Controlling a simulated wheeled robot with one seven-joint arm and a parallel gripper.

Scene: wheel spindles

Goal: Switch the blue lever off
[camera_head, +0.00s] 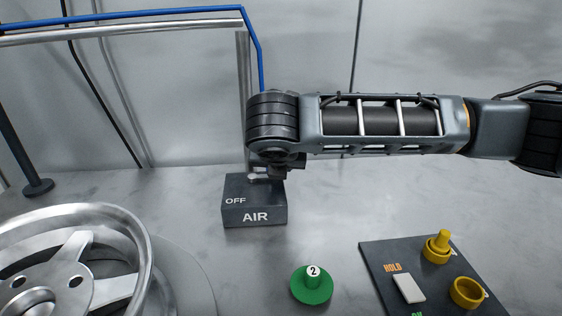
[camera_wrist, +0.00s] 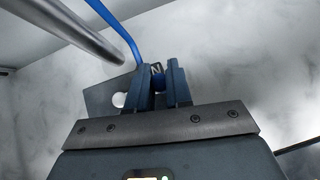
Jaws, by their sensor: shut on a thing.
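My gripper (camera_head: 272,174) points down at the top of this box and hides most of what is there. In the wrist view the two fingers of my gripper (camera_wrist: 159,85) are close together, with the blue lever (camera_wrist: 158,82) between them. Part of the box (camera_wrist: 100,97) shows left of the fingers.
A metal wheel rim (camera_head: 135,235) lies at the left. A green disc with a "2" knob (camera_head: 312,288) stands in front. A dark panel (camera_head: 380,265) with a white switch and yellow parts is at right. A blue pipe (camera_head: 258,60) and metal post rise behind the box.

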